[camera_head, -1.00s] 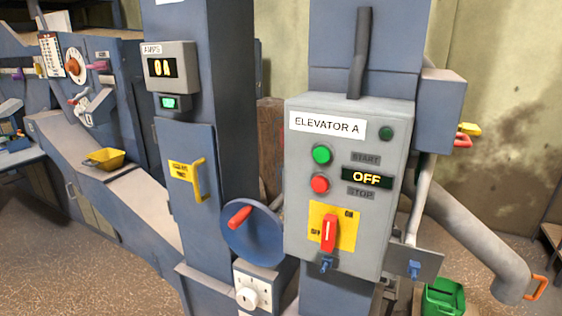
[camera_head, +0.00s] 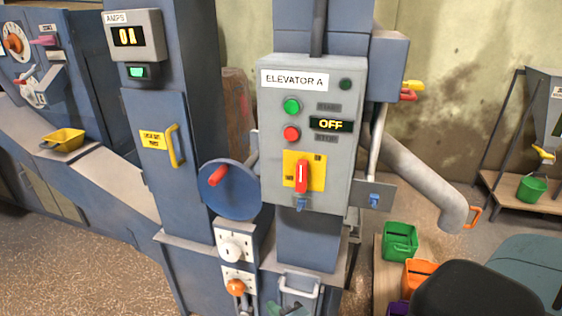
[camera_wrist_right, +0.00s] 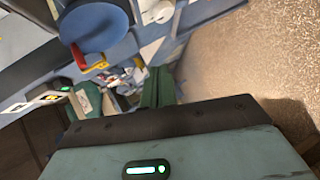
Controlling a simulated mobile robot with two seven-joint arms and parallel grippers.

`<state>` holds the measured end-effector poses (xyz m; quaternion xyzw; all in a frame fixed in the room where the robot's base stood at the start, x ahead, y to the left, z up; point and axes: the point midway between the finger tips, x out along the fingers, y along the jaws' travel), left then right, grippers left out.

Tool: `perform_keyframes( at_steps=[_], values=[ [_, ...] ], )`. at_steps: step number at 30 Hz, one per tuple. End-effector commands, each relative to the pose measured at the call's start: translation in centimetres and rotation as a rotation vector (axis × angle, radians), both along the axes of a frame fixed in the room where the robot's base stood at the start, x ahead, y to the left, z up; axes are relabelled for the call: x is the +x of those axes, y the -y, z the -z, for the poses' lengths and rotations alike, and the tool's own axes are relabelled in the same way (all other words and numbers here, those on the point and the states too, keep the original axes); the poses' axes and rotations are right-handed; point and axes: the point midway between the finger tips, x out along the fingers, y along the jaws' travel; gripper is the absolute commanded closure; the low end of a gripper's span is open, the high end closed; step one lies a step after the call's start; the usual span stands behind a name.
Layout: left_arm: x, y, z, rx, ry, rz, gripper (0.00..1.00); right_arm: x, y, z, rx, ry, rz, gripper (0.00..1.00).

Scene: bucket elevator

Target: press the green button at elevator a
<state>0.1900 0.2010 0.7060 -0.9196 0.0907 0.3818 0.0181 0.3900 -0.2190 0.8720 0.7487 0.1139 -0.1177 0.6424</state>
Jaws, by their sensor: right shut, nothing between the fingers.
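The grey elevator A control box (camera_head: 270,190) is on a blue column near the middle of the head view. Its round green button (camera_head: 292,106) is in plain view beside the START label, above a red button (camera_head: 291,133). The display (camera_head: 331,124) reads OFF. My right arm shows at the lower right of the head view, well apart from the box. In the right wrist view, my right gripper (camera_wrist_right: 160,72) shows as narrow dark green fingers, shut and empty. The green button cannot be made out there. My left gripper is not in view.
A red rotary switch (camera_head: 301,177) is on a yellow plate below the buttons. A blue handwheel (camera_head: 232,192) sticks out left of the box. A pipe (camera_head: 425,180) slopes down to the right. Green (camera_head: 400,243) and orange (camera_head: 420,273) bins stand low at right.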

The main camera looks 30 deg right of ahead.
Motion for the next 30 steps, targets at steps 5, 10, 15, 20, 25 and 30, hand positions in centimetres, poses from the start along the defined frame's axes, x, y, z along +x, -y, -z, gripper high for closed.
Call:
perform_keyframes(
  at_steps=[5,10,15,20,25,30],
  values=[
    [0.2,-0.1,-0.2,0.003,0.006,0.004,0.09,4.0,0.7,-7.0,-0.361,0.161,-0.04,1.0],
    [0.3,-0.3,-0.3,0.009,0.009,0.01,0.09,6.4,1.3,-13.7,-0.708,0.288,-0.022,1.0],
    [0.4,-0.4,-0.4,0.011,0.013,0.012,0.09,7.7,2.0,-20.8,-1.05,0.39,0.05,1.0],
    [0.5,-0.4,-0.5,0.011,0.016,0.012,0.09,7.8,2.7,-27.6,-1.361,0.447,0.17,1.0],
    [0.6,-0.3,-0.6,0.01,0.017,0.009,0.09,6.9,3.3,-33.7,-1.638,0.458,0.322,1.0],
    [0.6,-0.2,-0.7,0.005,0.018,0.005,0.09,5.9,3.7,-37.5,-1.81,0.439,0.442,1.0]
  ],
)
